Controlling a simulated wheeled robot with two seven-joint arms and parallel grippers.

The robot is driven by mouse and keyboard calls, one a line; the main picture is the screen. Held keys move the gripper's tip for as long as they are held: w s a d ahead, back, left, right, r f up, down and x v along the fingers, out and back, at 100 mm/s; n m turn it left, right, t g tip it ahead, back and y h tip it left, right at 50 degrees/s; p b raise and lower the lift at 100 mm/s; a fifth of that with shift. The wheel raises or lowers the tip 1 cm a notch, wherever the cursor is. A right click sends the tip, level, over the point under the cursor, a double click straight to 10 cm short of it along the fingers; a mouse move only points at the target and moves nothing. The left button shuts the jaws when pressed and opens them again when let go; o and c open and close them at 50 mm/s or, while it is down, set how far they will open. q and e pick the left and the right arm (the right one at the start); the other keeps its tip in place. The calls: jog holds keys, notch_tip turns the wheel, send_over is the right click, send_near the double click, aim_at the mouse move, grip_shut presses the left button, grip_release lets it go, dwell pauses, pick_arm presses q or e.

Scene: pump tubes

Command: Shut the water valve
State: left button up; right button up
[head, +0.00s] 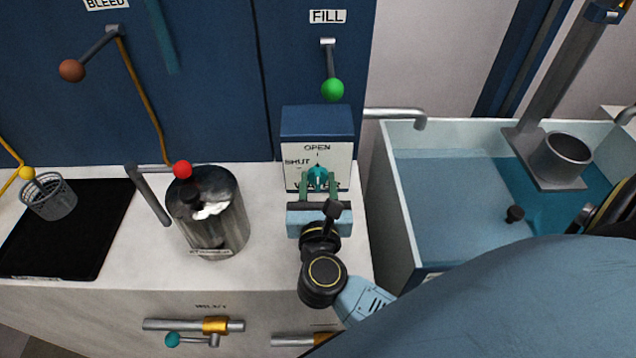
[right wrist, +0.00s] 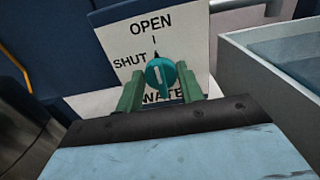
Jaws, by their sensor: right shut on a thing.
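The water valve is a round teal knob (head: 317,178) on a white panel (head: 343,166) under a blue box. The panel reads OPEN above, SHUT at the left and WATER below, the last partly hidden by my gripper. In the right wrist view the knob (right wrist: 161,74) has a dark pointer that points up toward the OPEN mark. My right gripper (head: 318,182) has its green fingers on the left and right sides of the knob, shut on it. The fingers also show in the right wrist view (right wrist: 160,88). My left gripper is out of view.
A steel canister (head: 212,225) and a red-knobbed lever (head: 181,169) stand left of the valve. A green-knobbed FILL lever (head: 332,88) hangs above it. A wide water basin (head: 397,205) is at the right. A wire basket (head: 50,198) is on a black mat (head: 85,235) at far left.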

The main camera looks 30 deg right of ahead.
jog(key=shift+n+p, duration=0.65)
jog(key=shift+n, duration=0.05)
jog(key=n+p, duration=0.3)
jog(key=shift+a+r, duration=0.1)
jog(key=shift+n+p, duration=0.65)
jog(key=shift+n, duration=0.35)
jog(key=n+p, duration=0.2)
jog(key=shift+a+n, duration=0.1)
jog(key=shift+n, duration=0.2)
jog(key=n+p, duration=0.2)
jog(key=shift+n, duration=0.4)
jog(key=n+p, duration=0.2)
jog(key=n, duration=0.1)
jog(key=shift+w+f, duration=0.1)
jog(key=shift+f, duration=0.1)
jog(key=shift+f+n+p, duration=0.15)
jog(key=shift+n+p, duration=0.6)
jog(key=shift+n, duration=0.85)
